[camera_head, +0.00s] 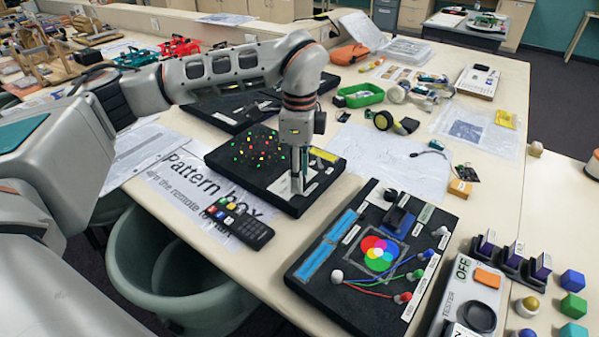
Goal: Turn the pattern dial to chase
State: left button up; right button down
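The pattern box (224,157) is a black slab with small lit red, yellow and green lights (262,147) on its left part. White labels and a yellow label (324,155) lie on its right part. My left gripper (297,187) points straight down over the right part of the box, with its fingertips at or very near the surface. The fingers look close together, but I cannot tell whether they hold anything. The pattern dial is not visible; the gripper seems to cover that spot. The label words are too small to read. My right gripper is not in view.
A black remote (240,226) lies on the "Pattern box" sheet (180,175) in front of the box. A colour-mixing board (310,268) with wires stands to the right. A grey switch unit (466,300) is at lower right. Papers lie behind; a bin (190,290) stands below the table edge.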

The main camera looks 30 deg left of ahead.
pick_arm(q)
notch_tip(320, 180, up, 12)
dwell(0.5)
dwell(0.5)
